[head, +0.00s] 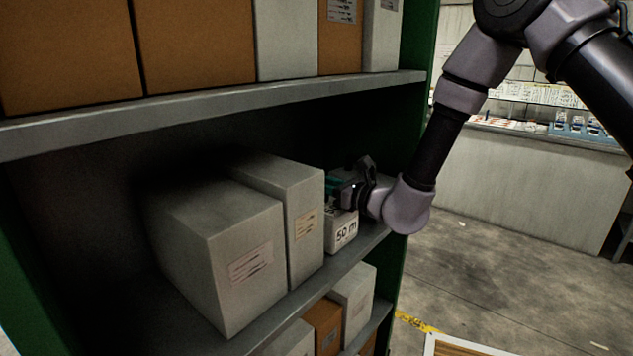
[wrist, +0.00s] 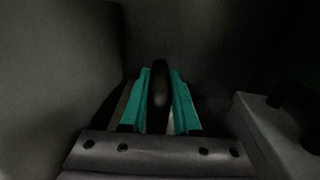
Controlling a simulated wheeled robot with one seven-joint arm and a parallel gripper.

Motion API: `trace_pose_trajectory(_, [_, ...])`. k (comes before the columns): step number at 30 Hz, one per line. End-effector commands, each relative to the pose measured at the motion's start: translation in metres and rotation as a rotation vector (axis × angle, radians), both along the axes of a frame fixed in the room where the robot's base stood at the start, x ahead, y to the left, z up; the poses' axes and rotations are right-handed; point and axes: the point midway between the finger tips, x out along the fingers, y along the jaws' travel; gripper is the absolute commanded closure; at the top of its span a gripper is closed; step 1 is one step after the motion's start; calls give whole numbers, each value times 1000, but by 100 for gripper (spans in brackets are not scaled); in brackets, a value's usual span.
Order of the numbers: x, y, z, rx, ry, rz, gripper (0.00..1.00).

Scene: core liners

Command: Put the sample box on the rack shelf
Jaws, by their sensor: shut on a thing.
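The sample box (head: 342,236), a small white box marked "50 m", is at the right end of the middle rack shelf (head: 376,240), beside a tall pale carton. My gripper (head: 347,190) is at its top and hides much of it. In the wrist view my gripper (wrist: 159,105) has teal fingers shut on both sides of a dark upright handle (wrist: 160,85). A little of something pale shows below the handle. Whether the box's underside touches the shelf cannot be told.
Two pale cartons (head: 222,255) (head: 300,220) stand left of the box. The shelf above (head: 215,107) holds more cartons, and the lower one has several small boxes (head: 352,300). A green rack upright (head: 415,120) stands close by my arm. A pale block (wrist: 265,135) is right in the wrist view.

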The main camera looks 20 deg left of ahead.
Motion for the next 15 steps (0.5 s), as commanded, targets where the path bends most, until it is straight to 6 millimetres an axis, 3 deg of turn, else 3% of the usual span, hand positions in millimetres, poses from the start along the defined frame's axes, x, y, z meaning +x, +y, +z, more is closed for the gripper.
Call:
trace_pose_trajectory(6, [0, 0, -2, 2, -1, 0, 100])
trace_pose_trajectory(7, [0, 0, -3, -1, 0, 0, 59])
trace_pose_trajectory(9, [0, 0, -2, -1, 0, 0, 40])
trace_pose_trajectory(15, [0, 0, -2, -1, 0, 0, 40])
